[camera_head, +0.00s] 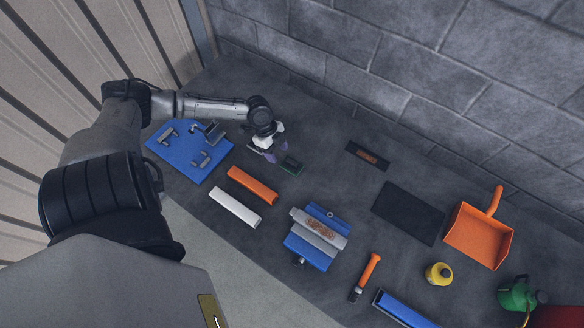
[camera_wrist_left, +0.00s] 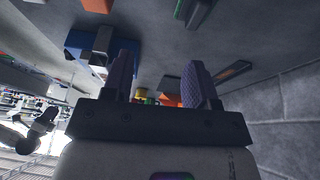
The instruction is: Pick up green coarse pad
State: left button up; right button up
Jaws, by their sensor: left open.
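The green coarse pad (camera_head: 291,166) lies on the grey bench as a small dark block with a green edge. Part of it is hidden by my left gripper (camera_head: 276,153). The gripper is open and empty, with its purple fingers just above and beside the pad in the head view; I cannot tell whether they touch it. In the left wrist view, the open fingers (camera_wrist_left: 158,58) have nothing between them. A dark green block, likely the pad (camera_wrist_left: 196,12), shows beyond the fingertips at the top edge. My right gripper is not in view.
A blue mat (camera_head: 187,172) with grey parts lies left. Orange (camera_head: 252,186) and white (camera_head: 235,208) bars lie in front. A blue fixture (camera_head: 305,254), black mat (camera_head: 408,213), orange dustpan (camera_head: 478,236) and yellow bottle (camera_head: 438,273) stand right. A stone wall (camera_head: 400,70) closes the back.

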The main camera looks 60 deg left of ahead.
aim_at(291, 161)
pick_arm(q)
jog(key=w+a, duration=0.2)
jog(key=a, duration=0.3)
jog(key=shift+t, duration=0.3)
jog(key=x, duration=0.7)
jog(key=shift+w+d+b, duration=0.25)
jog(key=shift+w+b, duration=0.15)
jog(key=x, duration=0.3)
jog(key=shift+w+d+f+p, duration=0.2)
jog(key=shift+w+d+p, duration=0.1)
jog(key=shift+d+p, duration=0.1)
jog(key=shift+w+d+f, duration=0.1)
jog(key=shift+d+f, duration=0.05)
jog(key=shift+f, duration=0.5)
jog(key=shift+c, duration=0.4)
grip_shut()
